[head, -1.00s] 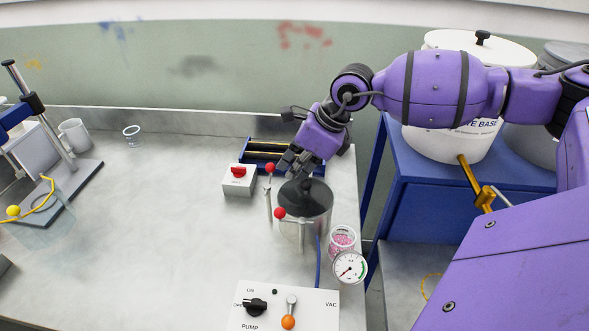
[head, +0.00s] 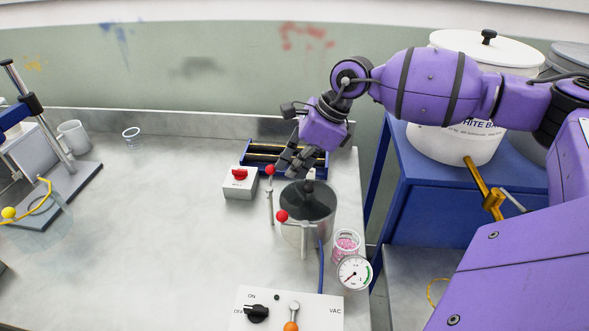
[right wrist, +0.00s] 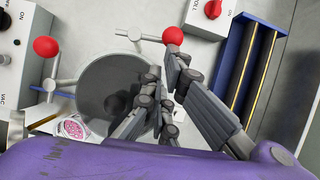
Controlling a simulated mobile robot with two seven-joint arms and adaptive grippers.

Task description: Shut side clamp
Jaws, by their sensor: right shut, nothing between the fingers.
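A steel pot (head: 310,228) with a dark round lid (head: 307,201) stands at the right of the bench. Two thin clamp levers with red balls are at it: the rear ball (head: 270,170) and the front ball (head: 282,216). Both also show in the right wrist view, the rear ball (right wrist: 173,35) and the front ball (right wrist: 46,46). I cannot tell which one is the side clamp. My right gripper (head: 287,166) is shut and empty above the lid's rear edge, close beside the rear ball. Whether it touches the ball is unclear. My left gripper is not in view.
A box with a red switch (head: 239,183) stands left of the pot, a blue rack (head: 262,155) behind it. A gauge (head: 354,272) and a cup of pink bits (head: 346,245) stand to its right. The pump panel (head: 272,315) is in front. The bench middle is clear.

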